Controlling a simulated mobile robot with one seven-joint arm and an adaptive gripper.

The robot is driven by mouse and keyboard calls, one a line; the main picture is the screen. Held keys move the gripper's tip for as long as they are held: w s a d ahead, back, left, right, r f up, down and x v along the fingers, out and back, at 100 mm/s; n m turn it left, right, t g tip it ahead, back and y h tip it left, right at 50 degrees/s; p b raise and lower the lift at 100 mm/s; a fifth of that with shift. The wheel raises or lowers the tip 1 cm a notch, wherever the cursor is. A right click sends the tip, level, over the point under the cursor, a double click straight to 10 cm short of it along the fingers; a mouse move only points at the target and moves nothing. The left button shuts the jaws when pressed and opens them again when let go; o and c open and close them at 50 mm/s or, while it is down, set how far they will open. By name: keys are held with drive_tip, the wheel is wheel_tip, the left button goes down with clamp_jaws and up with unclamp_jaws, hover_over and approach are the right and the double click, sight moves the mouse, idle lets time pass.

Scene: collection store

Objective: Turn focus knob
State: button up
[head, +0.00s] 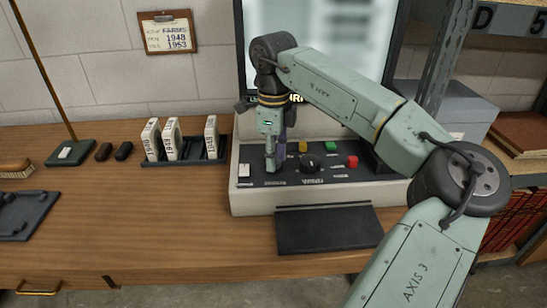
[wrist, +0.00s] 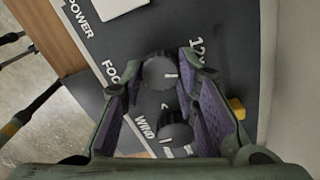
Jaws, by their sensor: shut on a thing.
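The focus knob (wrist: 158,73) is a round dark knob with a white pointer line, beside a partly covered label reading "FOC". In the wrist view it sits between the purple-padded fingers of my gripper (wrist: 161,76), which are shut on it. In the head view my gripper (head: 272,163) points down at the left part of the sloped black control panel (head: 338,174) and hides the focus knob. A second dark knob (wrist: 175,138), by a label starting "WIND", lies between the fingers nearer the palm in the wrist view.
The panel also carries a white power switch (head: 244,170), a large black knob (head: 309,162), and yellow (head: 303,146), green (head: 333,146) and red (head: 352,161) buttons. A rack of white boxes (head: 183,161) stands left. A dark flat plate (head: 328,230) lies in front.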

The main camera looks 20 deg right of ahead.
drive_tip(key=o, duration=1.2)
wheel_tip(320, 180, up, 12)
idle(0.4)
